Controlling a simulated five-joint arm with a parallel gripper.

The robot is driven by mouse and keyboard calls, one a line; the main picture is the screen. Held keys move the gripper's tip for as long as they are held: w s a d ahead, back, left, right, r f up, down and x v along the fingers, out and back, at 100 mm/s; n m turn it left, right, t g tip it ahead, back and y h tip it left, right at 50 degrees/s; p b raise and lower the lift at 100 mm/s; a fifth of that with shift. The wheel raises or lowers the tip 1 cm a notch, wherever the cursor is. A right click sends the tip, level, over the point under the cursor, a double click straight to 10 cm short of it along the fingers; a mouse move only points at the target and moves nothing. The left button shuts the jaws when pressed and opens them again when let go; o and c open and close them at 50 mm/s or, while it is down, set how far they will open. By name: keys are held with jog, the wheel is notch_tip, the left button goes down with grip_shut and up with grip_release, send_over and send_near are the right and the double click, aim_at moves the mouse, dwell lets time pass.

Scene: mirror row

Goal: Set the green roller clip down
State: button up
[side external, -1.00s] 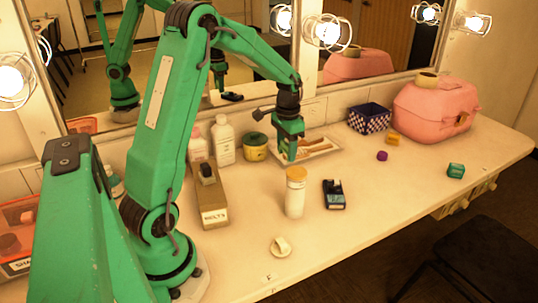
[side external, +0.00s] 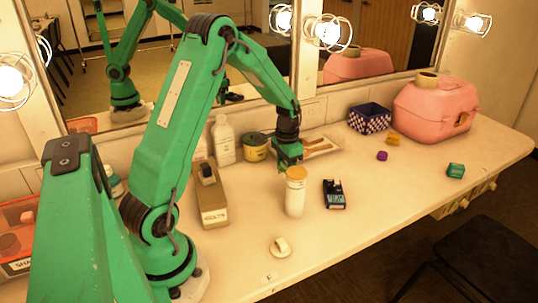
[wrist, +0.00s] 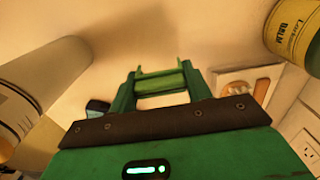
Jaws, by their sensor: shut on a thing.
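My gripper (side external: 290,163) is low over the counter in the side view, behind the white canister with the orange lid (side external: 295,195), which may hide its fingertips. In the wrist view my gripper (wrist: 160,78) is shut on the green roller clip (wrist: 162,86), a small green cylinder lying across between the two green fingers. The clip cannot be made out apart from the green gripper in the side view. Whether the clip touches the counter I cannot tell.
A tray (side external: 333,148) and a yellow tin (side external: 255,150) stand close to the gripper. A dark box (side external: 334,194) lies right of the canister. A long brown box (side external: 212,205) stands left. Open counter (side external: 390,200) lies to the right.

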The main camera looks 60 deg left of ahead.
aim_at(286, 164)
jog(key=shift+f, duration=1.35)
jog(key=shift+f, duration=0.1)
jog(key=o, duration=0.9)
jog(key=shift+o, duration=0.2)
notch_tip(286, 164, up, 12)
jog(key=shift+r, duration=0.1)
jog(key=shift+r, duration=0.1)
